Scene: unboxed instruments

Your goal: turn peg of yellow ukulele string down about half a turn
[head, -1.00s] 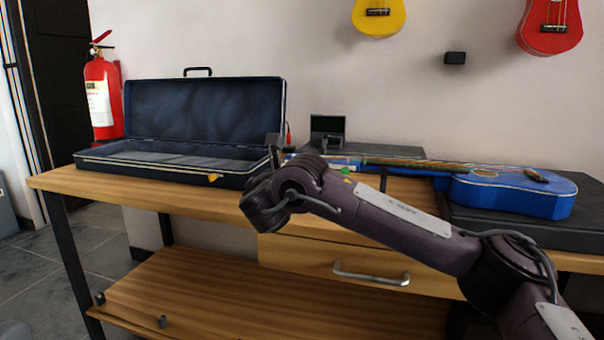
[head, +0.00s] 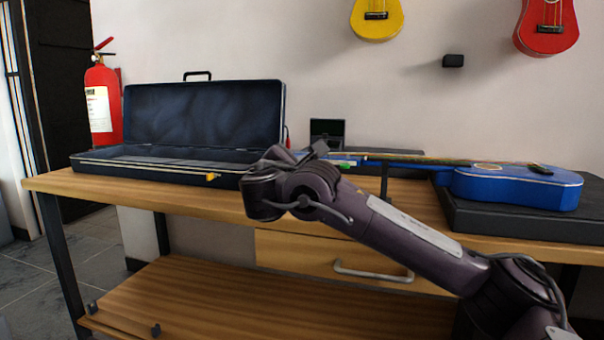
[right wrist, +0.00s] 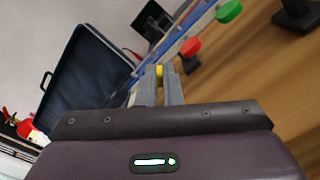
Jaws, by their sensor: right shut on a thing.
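The blue ukulele (head: 515,187) lies on its back, its neck pointing left toward the open case. In the right wrist view its headstock edge carries a green peg (right wrist: 229,11), a red peg (right wrist: 191,47) and a yellow peg (right wrist: 159,70). My right gripper (right wrist: 161,76) is shut on the yellow peg, which shows only as a small spot between the fingertips. In the head view my right wrist hides the headstock's end and the fingertips; the green peg (head: 345,165) still shows. My left gripper is not in view.
An open dark case (head: 150,172) stands on the wooden bench (head: 110,195), left of my wrist. A black stand (head: 470,215) lies under the ukulele's body. A small dark device (head: 327,132) stands behind the headstock. A drawer handle (head: 372,272) is below my forearm.

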